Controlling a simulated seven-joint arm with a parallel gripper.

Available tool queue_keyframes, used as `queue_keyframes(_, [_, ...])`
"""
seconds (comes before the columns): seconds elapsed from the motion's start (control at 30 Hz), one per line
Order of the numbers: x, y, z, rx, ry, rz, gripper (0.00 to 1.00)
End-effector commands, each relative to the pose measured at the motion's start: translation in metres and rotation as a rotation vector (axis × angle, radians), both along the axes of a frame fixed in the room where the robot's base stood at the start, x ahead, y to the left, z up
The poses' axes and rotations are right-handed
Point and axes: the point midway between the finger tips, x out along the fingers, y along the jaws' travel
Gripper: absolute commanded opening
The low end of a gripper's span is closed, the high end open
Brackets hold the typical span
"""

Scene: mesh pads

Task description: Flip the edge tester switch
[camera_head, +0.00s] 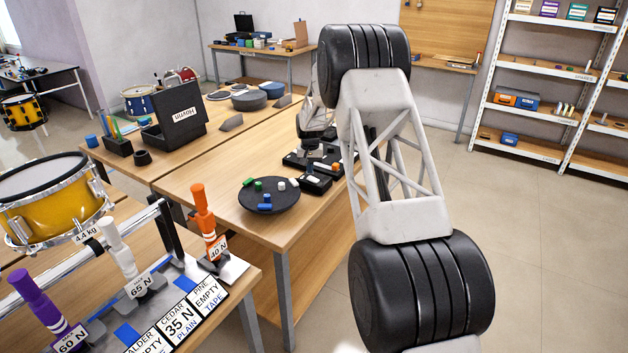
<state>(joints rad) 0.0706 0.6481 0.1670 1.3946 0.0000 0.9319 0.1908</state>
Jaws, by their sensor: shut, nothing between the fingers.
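My gripper (311,158) points down over the right part of the middle table and is shut and empty. Its tips are very close to a low black device (316,184) with small light, red and orange parts on it. This may be the edge tester, but no label on it is legible. I cannot make out its switch or tell whether the fingertips touch anything. My arm hides part of the area to the right of the device.
A round black pad (268,202) with small coloured pieces lies left of the device. A black case (175,124) stands farther back. The near bench holds orange (203,211), white and purple handled tools beside a yellow drum (48,195). Floor at right is clear.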

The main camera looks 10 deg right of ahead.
Motion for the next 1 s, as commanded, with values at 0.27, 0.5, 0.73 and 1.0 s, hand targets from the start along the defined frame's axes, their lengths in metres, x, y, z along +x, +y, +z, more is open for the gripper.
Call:
queue_keyframes(0.27, [0.000,0.000,-0.003,0.000,0.000,0.000,0.00])
queue_keyframes(0.5, [0.000,0.000,-0.006,0.000,0.000,0.000,0.00])
queue_keyframes(0.73, [0.000,0.000,-0.008,0.000,0.000,0.000,0.00])
queue_keyframes(1.0, [0.000,0.000,-0.011,0.000,0.000,0.000,0.00])
